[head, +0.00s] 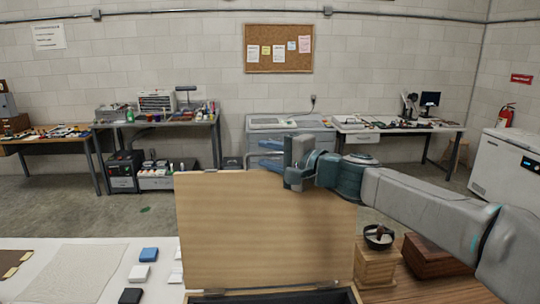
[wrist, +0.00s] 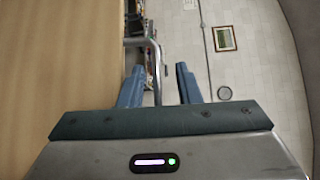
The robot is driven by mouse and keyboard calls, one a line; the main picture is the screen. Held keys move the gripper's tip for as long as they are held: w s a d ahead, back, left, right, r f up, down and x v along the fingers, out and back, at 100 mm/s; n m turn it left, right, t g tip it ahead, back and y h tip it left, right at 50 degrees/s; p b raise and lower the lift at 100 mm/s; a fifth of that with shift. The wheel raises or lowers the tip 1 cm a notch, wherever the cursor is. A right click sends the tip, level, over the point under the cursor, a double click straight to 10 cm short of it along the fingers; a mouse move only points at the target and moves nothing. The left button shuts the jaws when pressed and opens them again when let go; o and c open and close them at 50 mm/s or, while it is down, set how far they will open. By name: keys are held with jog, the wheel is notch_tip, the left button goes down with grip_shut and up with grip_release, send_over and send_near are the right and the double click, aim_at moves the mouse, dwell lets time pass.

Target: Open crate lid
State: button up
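The crate lid (head: 265,232) is a pale wooden panel that stands about upright at the back of the crate (head: 270,299). Only the dark upper edge of the crate shows at the bottom of the head view. My gripper (head: 268,153) is at the lid's top edge, its blue fingers pointing left. In the wrist view the lid (wrist: 60,55) fills the left side, beside my gripper (wrist: 158,84). The fingers are apart with nothing gripped between them. Whether the gripper touches the lid cannot be told.
A white table (head: 70,270) with small blue, white and black blocks lies left of the crate. Right of it are a wooden box (head: 375,268) with a round dark dish (head: 378,237) and a darker brown box (head: 432,256). Workbenches line the far wall, with open floor before them.

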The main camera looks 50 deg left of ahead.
jog(key=shift+s+f, duration=0.1)
jog(key=shift+s, duration=0.05)
jog(key=shift+d, duration=0.2)
jog(key=b+v, duration=0.6)
jog(key=v, duration=0.7)
jog(key=shift+d, duration=0.15)
